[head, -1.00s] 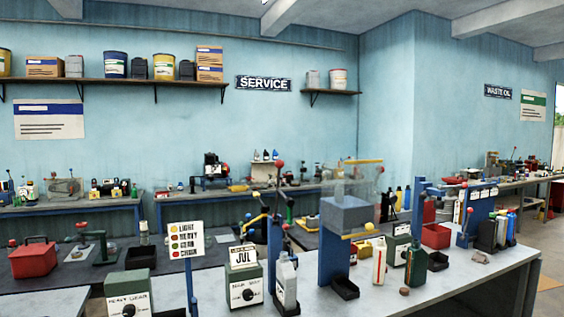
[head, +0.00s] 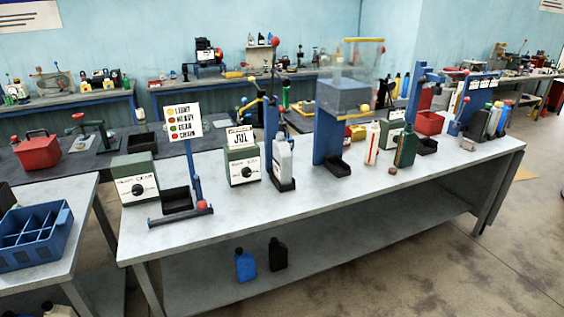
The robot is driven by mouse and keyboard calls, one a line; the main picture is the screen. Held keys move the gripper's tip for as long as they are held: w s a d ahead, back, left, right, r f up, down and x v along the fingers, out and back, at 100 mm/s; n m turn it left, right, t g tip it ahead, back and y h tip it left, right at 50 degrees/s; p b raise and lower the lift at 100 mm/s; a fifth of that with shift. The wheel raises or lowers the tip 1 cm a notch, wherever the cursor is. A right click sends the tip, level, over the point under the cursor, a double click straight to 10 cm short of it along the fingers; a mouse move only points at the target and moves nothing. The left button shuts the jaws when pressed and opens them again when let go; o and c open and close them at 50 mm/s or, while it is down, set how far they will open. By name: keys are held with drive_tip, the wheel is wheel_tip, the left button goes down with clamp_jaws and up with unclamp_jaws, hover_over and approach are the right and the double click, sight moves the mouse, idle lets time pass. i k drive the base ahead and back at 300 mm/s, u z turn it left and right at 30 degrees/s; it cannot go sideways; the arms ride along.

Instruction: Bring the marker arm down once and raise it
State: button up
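I cannot tell for certain which part is the marker arm. A blue post (head: 270,115) with a red ball on top (head: 275,43) and a yellow bar (head: 252,104) at its side stands mid-bench. A white bottle (head: 282,162) stands upright at its foot in a black holder (head: 284,185). To its left is a green dial box (head: 243,168) with a "JUL" card (head: 240,138) on top. My gripper is not in view.
The grey bench (head: 230,208) has a clear front strip. Left are a colour-list sign (head: 182,123) and another dial box (head: 136,188). Right are a clear-topped hopper (head: 344,97) and a dark green bottle (head: 405,147). A blue crate (head: 35,240) sits on the near-left table.

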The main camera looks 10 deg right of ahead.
sight(275, 41)
drive_tip(key=z, duration=0.55)
drive_tip(key=i, duration=0.35)
drive_tip(key=u, duration=4.3)
drive_tip(key=i, duration=0.1)
drive_tip(key=z, duration=2.5)
drive_tip(key=i, duration=0.3)
drive_tip(key=z, duration=0.1)
